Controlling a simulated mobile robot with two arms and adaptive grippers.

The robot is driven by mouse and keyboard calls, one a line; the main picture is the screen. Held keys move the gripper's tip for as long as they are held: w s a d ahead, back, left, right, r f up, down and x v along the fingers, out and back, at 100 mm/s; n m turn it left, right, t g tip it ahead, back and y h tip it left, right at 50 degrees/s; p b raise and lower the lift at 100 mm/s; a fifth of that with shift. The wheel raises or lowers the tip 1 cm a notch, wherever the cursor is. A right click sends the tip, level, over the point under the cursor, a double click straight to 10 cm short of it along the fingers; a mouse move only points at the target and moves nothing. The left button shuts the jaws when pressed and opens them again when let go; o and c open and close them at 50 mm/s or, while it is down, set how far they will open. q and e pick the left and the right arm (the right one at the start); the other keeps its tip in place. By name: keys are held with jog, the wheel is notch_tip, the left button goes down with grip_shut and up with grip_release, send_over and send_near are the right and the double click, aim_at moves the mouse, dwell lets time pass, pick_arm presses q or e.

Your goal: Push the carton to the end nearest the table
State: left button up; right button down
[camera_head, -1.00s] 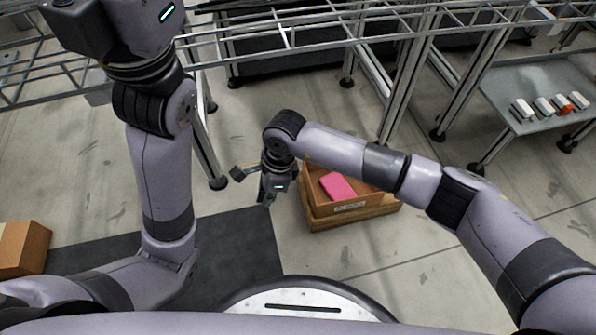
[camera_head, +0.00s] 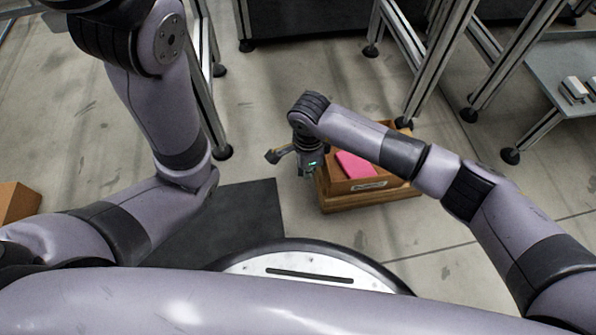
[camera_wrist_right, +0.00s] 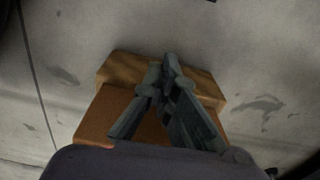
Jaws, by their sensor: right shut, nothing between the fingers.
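The carton (camera_head: 341,187) is an open brown box with a pink item (camera_head: 355,164) inside and a pale label on its front. It sits on a low wooden pallet (camera_head: 372,202). My right gripper (camera_head: 308,172) points down at the carton's left side, shut and empty; whether it touches cannot be told. My right forearm hides the carton's back part. In the right wrist view the shut fingers (camera_wrist_right: 160,75) are in front of the carton (camera_wrist_right: 104,115), with bare pallet wood (camera_wrist_right: 122,68) beyond. My left gripper is out of view.
A grey table (camera_head: 556,72) with small pale items stands at the right, apart from the pallet. Metal frame legs (camera_head: 438,65) stand behind the pallet. A dark mat (camera_head: 245,220) lies left of it. Another brown box (camera_head: 15,202) is at the left edge.

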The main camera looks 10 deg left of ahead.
aim_at(345, 166)
jog(key=shift+w+d, duration=0.2)
jog(key=shift+d, duration=0.55)
jog(key=w+d, duration=0.1)
jog(key=d, duration=0.1)
jog(key=w+d+p, duration=0.1)
jog(key=d, duration=0.2)
jog(key=d+p, duration=0.1)
jog(key=d, duration=0.1)
jog(key=shift+w+d+r, duration=0.1)
jog(key=shift+w+d, duration=0.4)
jog(key=shift+d, duration=0.15)
jog(key=shift+a, duration=0.1)
